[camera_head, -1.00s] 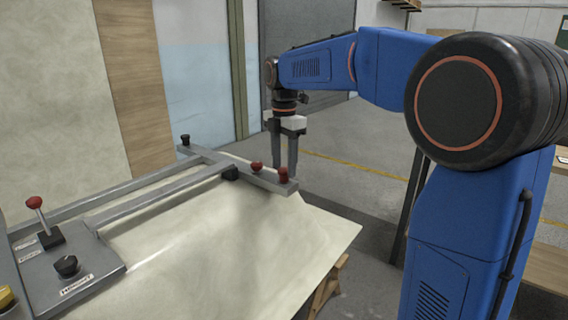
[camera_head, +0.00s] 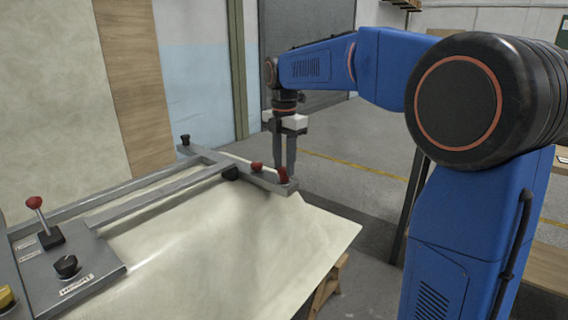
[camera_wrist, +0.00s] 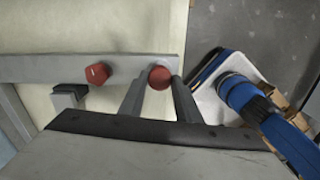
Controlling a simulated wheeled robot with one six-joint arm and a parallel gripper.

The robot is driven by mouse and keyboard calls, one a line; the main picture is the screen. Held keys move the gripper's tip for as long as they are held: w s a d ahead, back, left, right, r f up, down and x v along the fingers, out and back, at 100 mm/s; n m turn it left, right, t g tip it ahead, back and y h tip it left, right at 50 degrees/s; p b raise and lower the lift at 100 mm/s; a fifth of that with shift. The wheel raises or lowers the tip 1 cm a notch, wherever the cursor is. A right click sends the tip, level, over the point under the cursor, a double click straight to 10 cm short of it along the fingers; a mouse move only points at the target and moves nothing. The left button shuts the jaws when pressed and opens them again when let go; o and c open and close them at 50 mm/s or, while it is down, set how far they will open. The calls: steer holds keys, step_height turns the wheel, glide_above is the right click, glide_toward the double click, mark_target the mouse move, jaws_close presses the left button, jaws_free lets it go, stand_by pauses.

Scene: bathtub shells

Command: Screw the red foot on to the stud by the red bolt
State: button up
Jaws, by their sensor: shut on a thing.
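The red foot (camera_head: 283,174) is at the right end of the grey frame's cross bar (camera_head: 262,180), close to the red bolt (camera_head: 257,167). My gripper (camera_head: 284,176) points down at that bar end and is shut on the red foot. In the wrist view the red foot (camera_wrist: 160,77) is between the two fingertips (camera_wrist: 158,84), at the bar's end. The red bolt (camera_wrist: 97,73) stands to its left, clear of the fingers. The stud is hidden, so I cannot tell how the foot sits on it.
The frame lies on a pale shell (camera_head: 220,250). A black foot (camera_head: 185,140) stands at the far bar end. A control plate (camera_head: 100,262) with a red-knobbed lever (camera_head: 36,204) and a black knob (camera_head: 66,265) is at the left. Open floor (camera_head: 375,150) lies behind my gripper.

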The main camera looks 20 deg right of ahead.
steer(key=m, duration=1.1)
steer(key=shift+m, duration=0.4)
steer(key=o, duration=1.2)
steer(key=shift+c, duration=0.2)
steer(key=shift+c, duration=0.5)
steer(key=n, duration=1.3)
